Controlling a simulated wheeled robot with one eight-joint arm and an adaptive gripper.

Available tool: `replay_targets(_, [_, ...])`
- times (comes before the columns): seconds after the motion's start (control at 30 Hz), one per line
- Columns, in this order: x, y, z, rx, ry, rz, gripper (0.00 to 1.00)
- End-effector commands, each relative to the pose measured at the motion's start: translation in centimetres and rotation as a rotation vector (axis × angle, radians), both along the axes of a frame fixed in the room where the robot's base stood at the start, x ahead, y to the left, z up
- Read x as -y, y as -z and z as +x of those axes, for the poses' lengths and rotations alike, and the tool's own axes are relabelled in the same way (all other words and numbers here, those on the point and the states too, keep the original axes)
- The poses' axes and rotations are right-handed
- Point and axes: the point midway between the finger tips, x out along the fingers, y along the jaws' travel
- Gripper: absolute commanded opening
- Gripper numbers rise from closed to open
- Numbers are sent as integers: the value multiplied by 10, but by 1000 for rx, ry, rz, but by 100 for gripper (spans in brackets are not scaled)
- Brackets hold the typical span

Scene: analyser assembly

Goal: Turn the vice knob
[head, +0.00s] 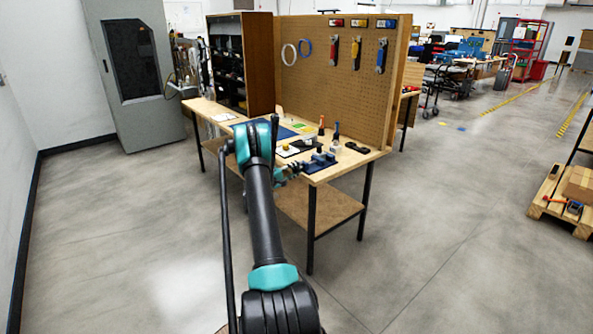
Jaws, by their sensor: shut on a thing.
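A small blue vice (322,162) sits near the front right corner of the wooden workbench (345,172). My arm reaches forward from the bottom of the head view to the bench's front edge. My gripper (299,167) is small and dark in this view, at the left end of the vice. It is shut on the vice knob, which the fingers hide. The exact angle of the knob cannot be made out.
A pegboard (345,85) with hanging tools rises behind the bench. Bottles, including one with an orange top (321,125), and small parts stand close behind the vice. A dark cabinet (228,62) is further left. The floor in front is clear.

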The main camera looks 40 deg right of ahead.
Motion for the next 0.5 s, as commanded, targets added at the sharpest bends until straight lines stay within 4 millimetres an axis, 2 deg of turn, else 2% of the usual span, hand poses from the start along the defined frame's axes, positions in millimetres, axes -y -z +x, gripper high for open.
replay_targets(0.5, [-1,1,0,475,1,39,5])
